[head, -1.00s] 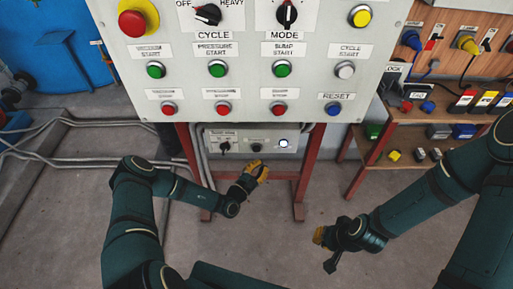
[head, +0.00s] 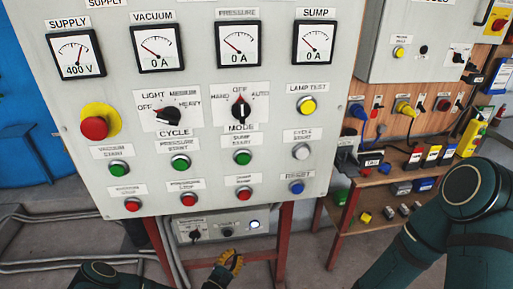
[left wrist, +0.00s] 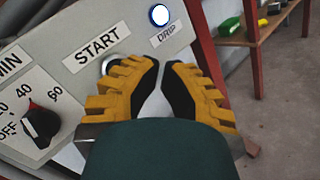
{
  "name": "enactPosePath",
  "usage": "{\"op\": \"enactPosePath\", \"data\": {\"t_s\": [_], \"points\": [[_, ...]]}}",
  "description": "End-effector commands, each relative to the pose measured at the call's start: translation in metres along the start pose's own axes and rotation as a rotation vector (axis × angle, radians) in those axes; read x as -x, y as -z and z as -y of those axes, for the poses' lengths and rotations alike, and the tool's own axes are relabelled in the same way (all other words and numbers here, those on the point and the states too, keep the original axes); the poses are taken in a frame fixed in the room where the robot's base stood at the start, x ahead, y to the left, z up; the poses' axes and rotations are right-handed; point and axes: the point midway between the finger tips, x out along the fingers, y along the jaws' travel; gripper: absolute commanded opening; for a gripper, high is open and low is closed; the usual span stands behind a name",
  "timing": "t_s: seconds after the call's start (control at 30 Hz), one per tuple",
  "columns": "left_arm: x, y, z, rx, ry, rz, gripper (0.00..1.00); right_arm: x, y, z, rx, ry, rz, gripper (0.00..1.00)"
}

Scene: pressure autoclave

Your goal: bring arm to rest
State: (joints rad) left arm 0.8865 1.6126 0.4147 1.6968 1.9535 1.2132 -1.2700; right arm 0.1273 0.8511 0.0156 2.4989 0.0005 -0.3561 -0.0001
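My left gripper (head: 230,262) is low in the head view, in front of the small control box (head: 265,240) under the main panel. In the left wrist view its yellow fingers (left wrist: 164,68) come together at the tips, with only a narrow gap and nothing held between them. The tips are in front of the START button (left wrist: 112,63), which they partly hide; I cannot tell whether they touch it. My right arm (head: 440,235) shows at the lower right of the head view, its gripper out of frame.
The main panel (head: 75,165) carries gauges, knobs and several buttons. Red frame legs (head: 283,240) stand beneath it. A wooden shelf (head: 370,195) with small parts is at right. The box has a dial knob (left wrist: 42,122) and a lit DRIP lamp (left wrist: 159,15).

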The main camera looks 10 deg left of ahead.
Motion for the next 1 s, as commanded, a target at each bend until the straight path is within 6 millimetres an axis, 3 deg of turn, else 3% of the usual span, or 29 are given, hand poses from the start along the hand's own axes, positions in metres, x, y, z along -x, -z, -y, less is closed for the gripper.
{"op": "enactPosePath", "data": {"t_s": [0.07, 0.13, 0.27, 0.4, 0.53, 0.67, 0.8, 1.0], "points": [[0.000, 0.000, 0.000, 0.000, 0.000, 0.000, 0.00, 0.001, -0.007, 0.000, -0.004, 0.001, 0.018, 0.00], [-0.002, -0.017, 0.011, 0.008, 0.075, 0.051, 0.00, 0.001, -0.009, 0.000, -0.005, 0.001, 0.021, 0.00], [0.007, -0.070, 0.054, 0.021, 0.355, 0.204, 0.00, 0.001, -0.008, 0.000, -0.005, 0.001, 0.019, 0.00], [0.054, -0.127, 0.107, -0.024, 0.791, 0.355, 0.00, 0.001, -0.008, 0.000, -0.004, 0.001, 0.019, 0.00], [0.114, -0.150, 0.135, -0.151, 1.164, 0.416, 0.00, 0.001, -0.008, 0.000, -0.004, 0.001, 0.019, 0.00], [0.168, -0.150, 0.136, -0.359, 1.463, 0.417, 0.00, 0.001, -0.008, 0.000, -0.004, 0.001, 0.019, 0.00], [0.204, -0.138, 0.116, -0.660, 1.666, 0.377, 0.00, 0.001, -0.008, 0.000, -0.004, 0.001, 0.019, 0.00], [0.208, -0.131, 0.075, -1.105, 1.700, 0.323, 0.00, 0.001, -0.008, 0.000, -0.004, 0.001, 0.019, 0.00]]}}
